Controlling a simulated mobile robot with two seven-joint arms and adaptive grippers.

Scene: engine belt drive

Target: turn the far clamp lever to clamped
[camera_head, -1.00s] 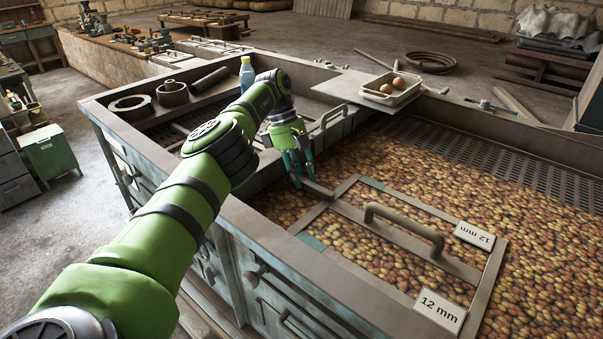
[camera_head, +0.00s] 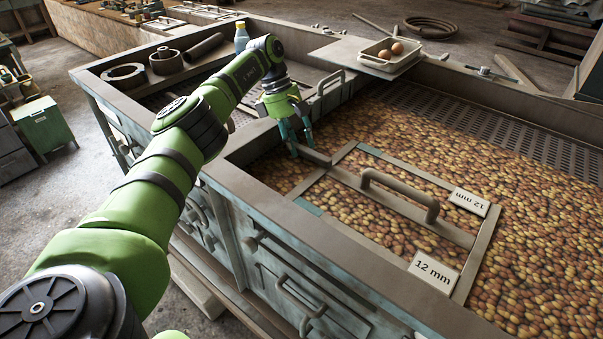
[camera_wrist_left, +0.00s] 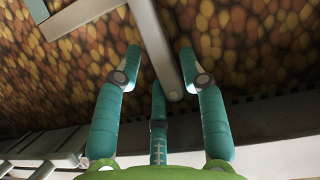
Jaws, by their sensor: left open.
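A dark grey lever bar (camera_head: 315,157) sticks out from the far left side of the sieve frame (camera_head: 478,262), in line with its crossbar. I take it for the far clamp lever. My left gripper (camera_head: 296,152) reaches down over its free end, fingers open. In the left wrist view, the lever's rounded end (camera_wrist_left: 168,75) lies between the spread teal fingers of the gripper (camera_wrist_left: 160,75), with gaps beside it. I cannot tell whether any finger touches it. My right gripper is out of view.
The frame has a raised handle (camera_head: 400,193) and 12 mm labels (camera_head: 433,272). Brown round produce (camera_head: 540,250) fills the bin around it. The bin's metal rim (camera_head: 290,235) runs along the near side. A tray with eggs (camera_head: 388,62) sits on a board behind.

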